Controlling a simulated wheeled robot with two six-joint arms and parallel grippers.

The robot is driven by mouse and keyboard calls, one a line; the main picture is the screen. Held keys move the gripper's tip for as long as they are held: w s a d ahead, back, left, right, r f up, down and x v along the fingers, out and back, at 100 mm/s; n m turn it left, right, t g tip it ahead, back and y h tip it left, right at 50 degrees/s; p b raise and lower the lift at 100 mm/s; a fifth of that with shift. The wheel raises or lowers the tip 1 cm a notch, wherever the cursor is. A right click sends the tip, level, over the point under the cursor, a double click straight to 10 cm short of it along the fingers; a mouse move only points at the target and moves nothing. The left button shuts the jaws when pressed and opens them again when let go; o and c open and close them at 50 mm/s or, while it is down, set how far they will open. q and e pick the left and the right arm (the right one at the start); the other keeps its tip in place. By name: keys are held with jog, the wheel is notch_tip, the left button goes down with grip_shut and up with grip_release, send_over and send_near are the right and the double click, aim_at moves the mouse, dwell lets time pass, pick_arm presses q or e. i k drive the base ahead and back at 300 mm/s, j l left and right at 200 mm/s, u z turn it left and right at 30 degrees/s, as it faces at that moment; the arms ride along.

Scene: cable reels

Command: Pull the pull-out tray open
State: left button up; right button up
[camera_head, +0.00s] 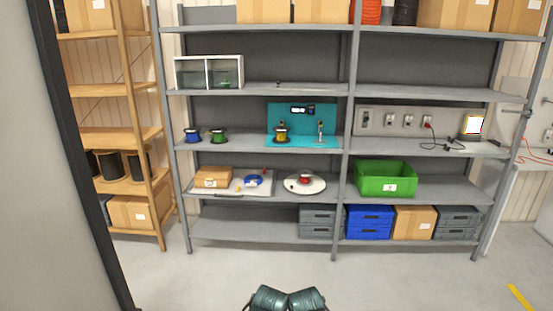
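What looks like the pull-out tray (266,177) is a thin pale grey board on the second shelf from the bottom, in the left bay. A cardboard box (213,177) stands on its left part. A blue reel (254,181) lies on its right part, with small red and yellow items near it. The tray's front edge lies close to the shelf's front edge; I cannot make out a handle. Neither of my grippers shows; only dark teal rounded parts, apparently of my arms, show at the bottom middle, far from the shelf.
A white round turntable (305,184) with a red reel sits right of the tray. A green crate (385,179) is in the right bay. A wooden rack (133,138) stands at left. A dark upright edge (85,165) blocks the near left. The floor (225,272) before the shelf is clear.

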aim_at(264, 189)
jog(key=i+u, duration=0.25)
jog(key=i, duration=0.55)
jog(key=i+l+u, duration=0.25)
jog(key=i, duration=0.55)
jog(key=i+z, duration=0.25)
jog(key=i, duration=0.4)
jog(key=i+j+z, duration=0.2)
jog(key=i, duration=0.5)
jog(key=l, duration=0.1)
